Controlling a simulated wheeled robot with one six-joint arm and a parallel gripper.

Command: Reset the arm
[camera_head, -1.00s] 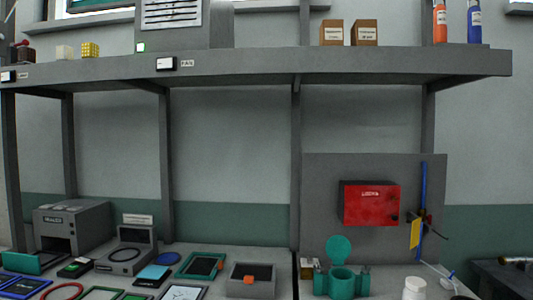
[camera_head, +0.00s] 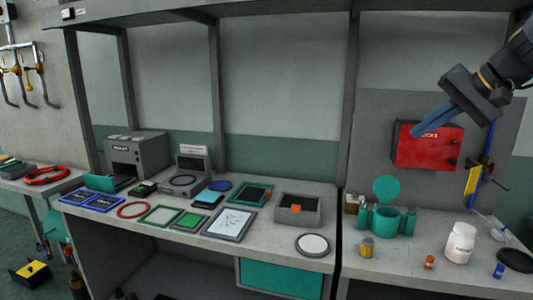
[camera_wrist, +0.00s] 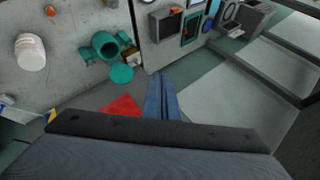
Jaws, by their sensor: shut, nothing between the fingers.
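My gripper (camera_head: 432,124) is raised at the upper right of the head view, above the bench and in front of the red box on the grey back panel. Its blue fingers are together with nothing between them. In the wrist view the closed fingers (camera_wrist: 160,95) point out over the bench, with the red box (camera_wrist: 121,108) beside them at the lower left. The red box (camera_head: 425,147) is partly covered by my gripper in the head view.
A teal pump housing (camera_head: 390,220) with a raised lid, a white jar (camera_head: 460,242) and small bottles stand on the right bench. Trays, a tablet (camera_head: 229,222) and a grey bin (camera_head: 298,209) fill the left bench. A shelf (camera_head: 270,8) runs overhead.

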